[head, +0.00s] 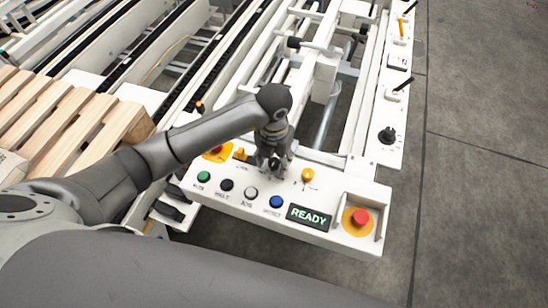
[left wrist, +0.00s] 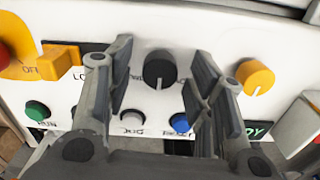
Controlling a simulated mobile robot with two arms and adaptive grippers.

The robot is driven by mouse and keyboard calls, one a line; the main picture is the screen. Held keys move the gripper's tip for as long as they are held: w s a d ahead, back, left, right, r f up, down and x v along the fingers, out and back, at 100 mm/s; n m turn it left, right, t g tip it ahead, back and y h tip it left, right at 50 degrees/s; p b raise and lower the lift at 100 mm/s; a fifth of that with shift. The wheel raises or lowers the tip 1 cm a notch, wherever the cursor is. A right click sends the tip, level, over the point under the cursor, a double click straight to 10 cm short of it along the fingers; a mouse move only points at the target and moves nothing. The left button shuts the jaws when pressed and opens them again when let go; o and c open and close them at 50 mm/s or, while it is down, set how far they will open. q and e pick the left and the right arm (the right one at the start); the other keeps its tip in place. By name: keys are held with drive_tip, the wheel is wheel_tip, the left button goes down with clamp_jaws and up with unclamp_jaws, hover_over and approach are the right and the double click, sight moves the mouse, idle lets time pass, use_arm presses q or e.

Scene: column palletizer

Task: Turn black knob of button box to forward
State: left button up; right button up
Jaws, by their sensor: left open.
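The button box (head: 325,236) is a white slanted panel at the centre right of the head view. Its black knob (left wrist: 160,70) shows in the left wrist view with a white pointer mark that points down. My left gripper (head: 274,168) is over the panel at this knob. In the left wrist view its open fingers (left wrist: 158,84) stand to the left and right of the knob, with gaps on both sides. In the head view the gripper mostly hides the knob. My right gripper is not in view.
A yellow knob (left wrist: 255,77) is right of the black knob. An orange switch (left wrist: 60,62) is left. Green (head: 204,176), black, white and blue (head: 276,202) buttons line the front edge, beside a READY display (head: 309,216) and a red emergency button (head: 361,217). A wooden pallet (head: 60,115) lies left.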

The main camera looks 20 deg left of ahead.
use_arm(q)
drive_tip(key=c, duration=1)
drive_tip(key=shift+c, duration=0.2)
drive_tip(key=shift+w, duration=0.1)
drive_tip(key=m+b, duration=0.4)
drive_tip(key=shift+f+m, duration=0.2)
drive_tip(key=shift+m, duration=0.1)
drive_tip(key=m+b, duration=0.2)
drive_tip(key=m, duration=0.1)
drive_tip(key=shift+b, duration=0.35)
drive_tip(key=shift+r+m+b, duration=0.15)
drive_tip(key=shift+m+b, duration=0.55)
drive_tip(key=shift+m, duration=0.1)
